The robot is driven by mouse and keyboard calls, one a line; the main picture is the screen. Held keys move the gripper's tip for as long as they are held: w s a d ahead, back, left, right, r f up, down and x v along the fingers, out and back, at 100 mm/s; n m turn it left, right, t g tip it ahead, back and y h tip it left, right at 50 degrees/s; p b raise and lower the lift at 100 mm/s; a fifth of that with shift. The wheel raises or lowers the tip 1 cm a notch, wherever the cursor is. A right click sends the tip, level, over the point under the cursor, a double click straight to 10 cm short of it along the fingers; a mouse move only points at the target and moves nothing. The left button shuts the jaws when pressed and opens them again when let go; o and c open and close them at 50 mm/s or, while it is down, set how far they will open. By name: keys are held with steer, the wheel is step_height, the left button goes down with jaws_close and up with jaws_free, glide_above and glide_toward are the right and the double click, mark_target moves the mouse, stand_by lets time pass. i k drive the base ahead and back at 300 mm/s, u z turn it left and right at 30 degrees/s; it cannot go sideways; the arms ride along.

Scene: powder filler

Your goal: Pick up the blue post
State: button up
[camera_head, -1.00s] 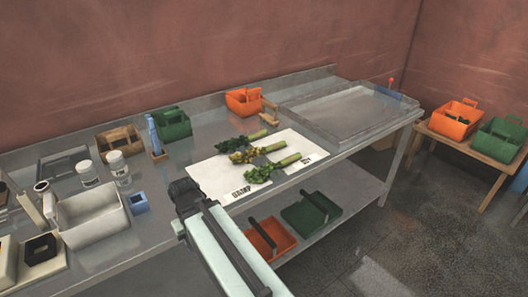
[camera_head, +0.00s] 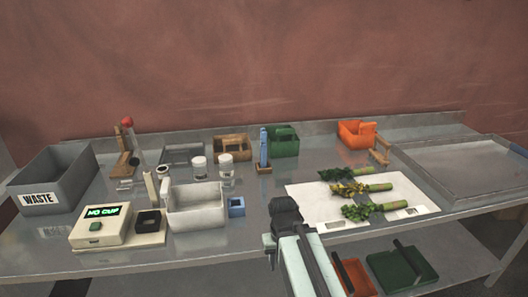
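The blue post (camera_head: 264,146) is a slim upright piece on a small wooden base (camera_head: 264,168). It stands toward the back of the metal bench, just left of the green caddy. A small blue block with a dark opening (camera_head: 237,208) sits nearer the front, beside the white bin. My gripper (camera_head: 286,204) is dark and is near the bench's front edge, below and slightly right of the post in the picture and apart from it. Its fingers are too small and dark to read, and I see nothing clearly held.
A white bin (camera_head: 196,216), two white-lidded jars (camera_head: 226,170) and a scale reading NO CUP (camera_head: 103,230) stand left of the post. A grey WASTE bin (camera_head: 78,182) is far left. A white mat (camera_head: 312,202) with vegetables lies right. The green caddy (camera_head: 285,142) stands close behind.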

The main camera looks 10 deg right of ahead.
mark_target(263, 134)
steer(key=u, duration=2.9)
steer(key=k, duration=1.35)
steer(key=z, duration=1.15)
steer(key=i, duration=1)
steer(key=u, duration=0.05)
